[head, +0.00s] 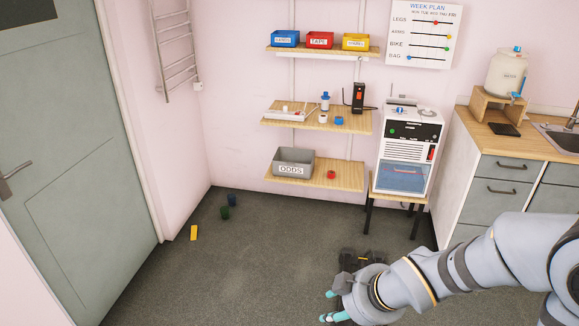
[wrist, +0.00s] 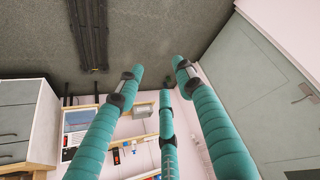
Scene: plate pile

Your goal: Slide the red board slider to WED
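The white WEEK PLAN board (head: 399,54) hangs on the back wall at the upper right of the head view, with several horizontal tracks. The red slider (head: 435,24) is on the top track, marked LEGS, right of its middle; its exact day is too small to tell. The other tracks carry sliders of other colours. My gripper (head: 332,306) is low at the bottom of the head view, far below the board. Its teal fingers (wrist: 158,80) are spread and empty in the wrist view. I cannot make out the board in the wrist view.
Wall shelves (head: 322,50) with coloured bins stand left of the board. A white machine (head: 408,150) on a small stand is below it. A counter (head: 497,140) with a dispenser (head: 506,72) is at the right. The floor (head: 270,245) is mostly clear.

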